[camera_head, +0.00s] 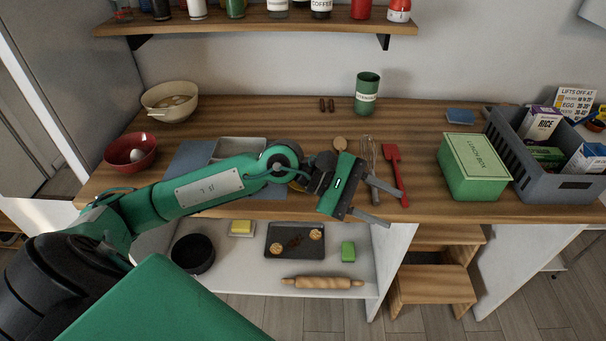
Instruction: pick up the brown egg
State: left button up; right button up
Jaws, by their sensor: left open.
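A cream bowl (151,105) stands at the back left of the wooden counter. It holds a few rounded tan, egg-like things (174,101), too small to tell apart clearly. A red bowl (119,160) nearer the front left holds a white egg (137,155). My left arm reaches across the front of the counter. Its green gripper (394,209) is open and empty, fingers pointing right, near the counter's front edge and far to the right of both bowls. My right gripper does not show.
A whisk (368,150) and red spatula (392,157) lie beside my gripper. A green lunch box (472,170) and grey crate (551,186) stand at right, a green canister (367,92) at the back. A shelf (255,25) hangs above. The back middle counter is mostly clear.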

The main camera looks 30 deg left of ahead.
pick_arm(q)
jog(key=w+a+f+m+t+y, duration=0.1)
jog(key=w+a+m+y, duration=0.15)
jog(key=a+y, duration=0.7)
jog(key=w+a+f+m+y, duration=0.15)
jog(key=a+m+y, duration=0.3)
jog(key=a, duration=0.95)
jog(key=shift+n, duration=0.3)
jog(key=x, duration=0.5)
jog(key=p+x, duration=0.1)
jog(key=x, duration=0.1)
jog(key=shift+w+a+f, duration=0.2)
jog(key=shift+w+a, duration=0.1)
jog(key=shift+w, duration=0.15)
jog(key=shift+w+f, duration=0.3)
jog(key=shift+f, duration=0.1)
jog(key=p+x, duration=0.1)
jog(key=x, duration=0.2)
jog(key=shift+w+a+f+p, duration=0.1)
jog(key=shift+w+f+p, duration=0.1)
jog(key=shift+w+p, duration=0.1)
jog(key=shift+w+f, duration=0.25)
jog(key=shift+f, duration=0.25)
jog(key=c, duration=0.4)
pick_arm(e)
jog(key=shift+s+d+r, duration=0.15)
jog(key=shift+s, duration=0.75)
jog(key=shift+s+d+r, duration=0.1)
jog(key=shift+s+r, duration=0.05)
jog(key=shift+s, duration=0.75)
